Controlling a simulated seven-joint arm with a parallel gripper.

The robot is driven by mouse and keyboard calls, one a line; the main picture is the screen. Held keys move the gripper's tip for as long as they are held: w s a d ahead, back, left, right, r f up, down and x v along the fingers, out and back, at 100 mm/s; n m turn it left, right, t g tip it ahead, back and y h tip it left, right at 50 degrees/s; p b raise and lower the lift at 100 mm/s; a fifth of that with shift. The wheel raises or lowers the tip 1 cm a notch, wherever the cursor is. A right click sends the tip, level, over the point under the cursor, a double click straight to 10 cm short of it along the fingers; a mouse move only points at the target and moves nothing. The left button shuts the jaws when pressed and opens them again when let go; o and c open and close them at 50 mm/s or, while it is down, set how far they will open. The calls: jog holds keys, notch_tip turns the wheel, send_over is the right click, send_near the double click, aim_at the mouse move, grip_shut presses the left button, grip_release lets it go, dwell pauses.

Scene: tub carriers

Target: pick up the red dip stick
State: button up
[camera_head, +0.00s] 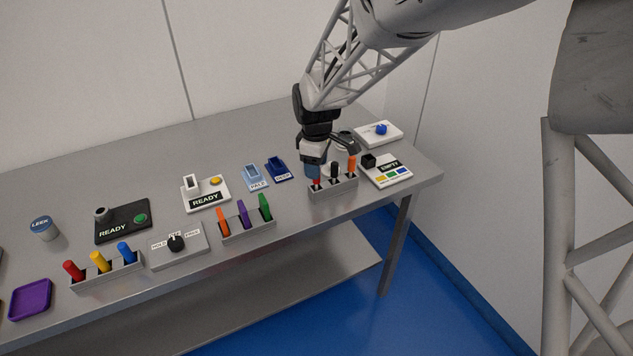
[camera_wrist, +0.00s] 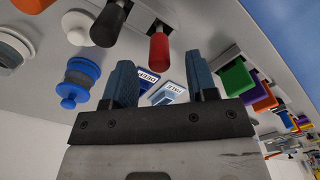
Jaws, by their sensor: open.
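A red stick (camera_head: 317,184) stands in the grey rack (camera_head: 333,190) at the right, beside a black stick (camera_head: 334,169) and an orange stick (camera_head: 351,163). My gripper (camera_head: 313,171) is over this red stick and hides most of it in the head view. In the wrist view the red stick (camera_wrist: 159,46) lies just beyond the gap between my open blue fingers (camera_wrist: 161,70), with nothing held. Another red stick (camera_head: 73,270) stands in the left rack (camera_head: 107,271), with yellow and blue sticks. I cannot tell which is the dip stick.
A middle rack (camera_head: 248,228) holds orange, purple and green sticks. The READY boxes (camera_head: 205,194), pale-blue and dark-blue holders (camera_head: 276,169), and an EMPTY panel (camera_head: 386,171) stand nearby. A purple tray (camera_head: 31,299) is at far left. The back left of the table is clear.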

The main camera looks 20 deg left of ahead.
aim_at(316, 182)
jog(key=shift+f, duration=0.1)
jog(key=shift+f, duration=2.5)
grip_shut()
jog(key=shift+r, duration=5.05)
jog(key=shift+w, duration=0.1)
